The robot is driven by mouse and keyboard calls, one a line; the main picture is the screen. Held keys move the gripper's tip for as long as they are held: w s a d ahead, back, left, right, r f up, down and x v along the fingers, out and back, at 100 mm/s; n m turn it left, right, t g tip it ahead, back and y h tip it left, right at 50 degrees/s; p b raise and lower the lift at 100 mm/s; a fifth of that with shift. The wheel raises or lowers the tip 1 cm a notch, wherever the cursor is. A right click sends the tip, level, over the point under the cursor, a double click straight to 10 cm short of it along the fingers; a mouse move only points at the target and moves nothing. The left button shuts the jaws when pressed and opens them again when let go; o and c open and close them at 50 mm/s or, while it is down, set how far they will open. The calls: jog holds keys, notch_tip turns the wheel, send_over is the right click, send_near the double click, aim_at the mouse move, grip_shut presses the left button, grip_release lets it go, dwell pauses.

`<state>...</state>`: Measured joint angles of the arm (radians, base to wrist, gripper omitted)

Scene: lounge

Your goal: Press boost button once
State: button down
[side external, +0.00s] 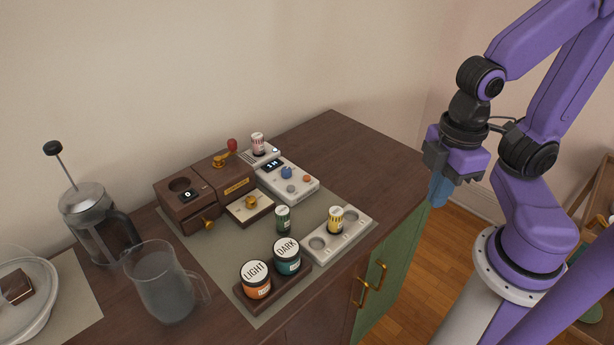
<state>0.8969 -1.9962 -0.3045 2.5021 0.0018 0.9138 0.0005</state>
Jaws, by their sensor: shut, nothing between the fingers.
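A white control unit (300,193) sits near the back of the counter, with a small dark display (271,164), a blue knob (287,172), an orange button (306,178) and a small grey button (291,188). No boost label is readable, so I cannot tell which one is the boost button. My gripper (437,190) hangs beyond the counter's right edge, to the right of the control unit and well apart from it. Its blue fingers point down, shut and empty.
A brown grinder (187,205) with a red-tipped lever (232,145) stands left of the unit. In front are LIGHT (256,282) and DARK (287,257) jars and a white holder (360,228) with a yellow-striped vial (335,219). A glass pitcher (165,285) and French press (92,222) stand left.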

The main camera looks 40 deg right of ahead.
dwell(0.8)
jog(key=w+a+f+m+y, duration=0.2)
jog(key=w+a+m, duration=0.45)
jog(key=m, duration=0.35)
jog(key=m+t, duration=0.9)
jog(key=m, duration=1.8)
send_over(307, 178)
jog(key=f, duration=0.2)
jog(key=shift+s+d+h, duration=0.1)
jog(key=shift+s+h, duration=0.2)
jog(key=shift+s, duration=0.05)
jog(key=shift+f, duration=4.35)
jog(key=shift+f, duration=0.1)
